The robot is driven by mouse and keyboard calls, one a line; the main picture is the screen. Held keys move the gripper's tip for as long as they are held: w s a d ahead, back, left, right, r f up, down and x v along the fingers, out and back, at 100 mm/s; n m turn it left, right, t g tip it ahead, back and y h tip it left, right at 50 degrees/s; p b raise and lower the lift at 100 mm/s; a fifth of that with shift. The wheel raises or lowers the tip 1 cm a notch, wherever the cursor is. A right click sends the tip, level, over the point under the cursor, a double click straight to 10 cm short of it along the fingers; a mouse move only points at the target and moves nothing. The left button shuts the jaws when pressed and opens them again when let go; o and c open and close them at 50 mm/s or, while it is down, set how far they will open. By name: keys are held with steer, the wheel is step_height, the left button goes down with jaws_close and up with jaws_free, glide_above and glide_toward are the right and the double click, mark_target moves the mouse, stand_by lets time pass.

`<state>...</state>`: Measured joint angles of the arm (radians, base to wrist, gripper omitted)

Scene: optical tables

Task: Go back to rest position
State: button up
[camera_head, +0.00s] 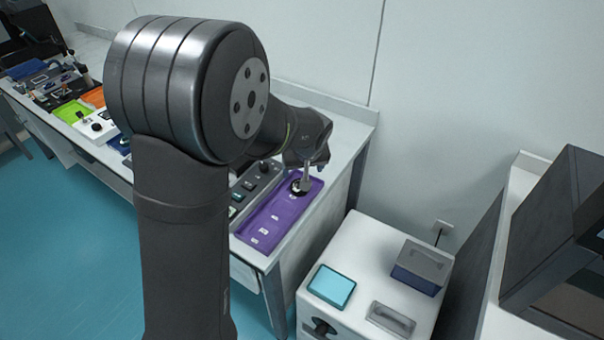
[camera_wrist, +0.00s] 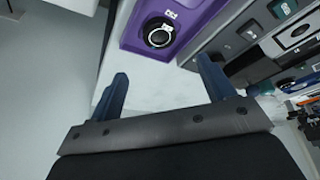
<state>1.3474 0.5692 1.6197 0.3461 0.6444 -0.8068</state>
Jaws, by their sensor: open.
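My gripper (camera_wrist: 162,90) is open in the wrist view, its two blue fingers apart with nothing between them. Beyond the fingertips is the purple tray (camera_wrist: 187,32) with a round black part (camera_wrist: 158,33) in it, apart from the fingers. In the head view my arm reaches over the table's right end, and the purple tray (camera_head: 262,222) lies below its end. A part with an upright metal post (camera_head: 306,176) stands at the tray's far end, just below my wrist. My fingers are mostly hidden there.
A grey tray with several parts (camera_head: 247,190) lies beside the purple tray. A white cabinet (camera_head: 358,258) at the right bears a light blue box (camera_head: 331,287) and a grey-lidded box (camera_head: 420,266). A dark box-like unit (camera_head: 555,240) stands far right. The wall is close behind the table.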

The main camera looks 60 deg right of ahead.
steer(key=shift+s+a+r, duration=0.1)
steer(key=shift+a+r, duration=0.05)
steer(key=shift+r, duration=0.25)
steer(key=x, duration=1.2)
steer(key=shift+f, duration=0.1)
steer(key=shift+r, duration=1.35)
